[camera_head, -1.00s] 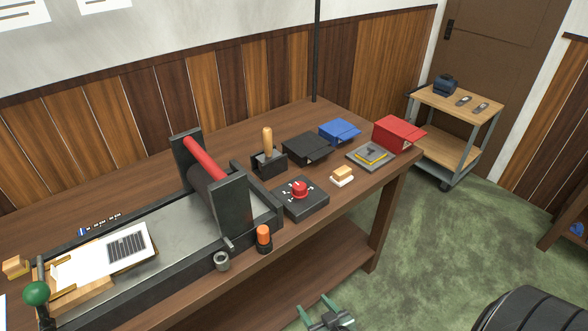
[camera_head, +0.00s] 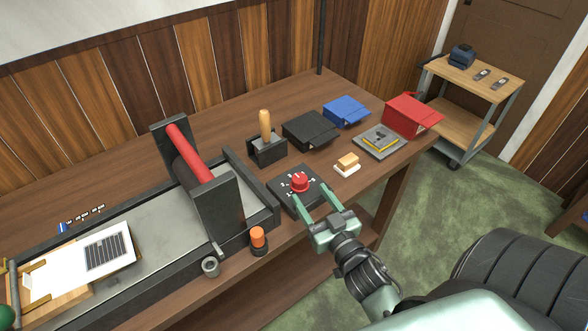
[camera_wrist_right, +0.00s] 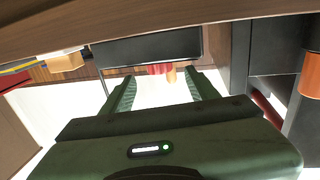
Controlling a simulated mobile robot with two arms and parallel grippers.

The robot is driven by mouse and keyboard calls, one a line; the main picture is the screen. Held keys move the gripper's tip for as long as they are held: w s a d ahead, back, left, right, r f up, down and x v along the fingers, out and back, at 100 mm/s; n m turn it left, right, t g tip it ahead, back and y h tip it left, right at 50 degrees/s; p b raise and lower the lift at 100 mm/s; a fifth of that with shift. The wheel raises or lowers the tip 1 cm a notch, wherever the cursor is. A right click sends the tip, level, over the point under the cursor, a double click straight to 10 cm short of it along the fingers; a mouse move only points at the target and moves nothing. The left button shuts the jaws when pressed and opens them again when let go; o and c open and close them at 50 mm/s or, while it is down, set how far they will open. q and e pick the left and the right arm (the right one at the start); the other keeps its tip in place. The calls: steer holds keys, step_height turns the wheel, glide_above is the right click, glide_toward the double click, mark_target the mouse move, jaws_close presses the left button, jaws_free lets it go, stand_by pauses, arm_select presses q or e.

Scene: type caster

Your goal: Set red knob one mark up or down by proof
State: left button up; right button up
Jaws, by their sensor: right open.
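The red knob (camera_head: 299,182) sits on top of a black dial box (camera_head: 283,192) with white marks around it, near the bench's front edge. My right gripper (camera_head: 313,194) is open, its two green fingers reaching toward the knob from the front right. Nothing is between the fingers. In the right wrist view the knob (camera_wrist_right: 160,69) shows partly beyond and between the fingertips, below the dark box (camera_wrist_right: 150,47); contact cannot be told. The printed proof sheet (camera_head: 122,242) lies on the press bed at left.
The press with its red roller (camera_head: 190,153) stands left of the dial box. An orange-topped piece (camera_head: 258,237) is near the front edge. A wooden-handled lever (camera_head: 265,124), black (camera_head: 311,130), blue (camera_head: 346,111) and red boxes (camera_head: 413,115) stand behind.

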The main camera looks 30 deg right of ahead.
mark_target(303, 184)
steer(key=shift+w+r, duration=0.15)
steer(key=shift+w, duration=0.25)
steer(key=w, duration=0.2)
steer(key=w+p, duration=0.1)
steer(key=w+d, duration=0.1)
steer(key=w, duration=0.1)
steer(key=shift+w, duration=0.6)
arm_select(q)
steer(key=shift+s+a+r, duration=0.2)
steer(key=shift+s+r, duration=0.5)
steer(key=shift+r, duration=0.05)
arm_select(e)
jaws_close()
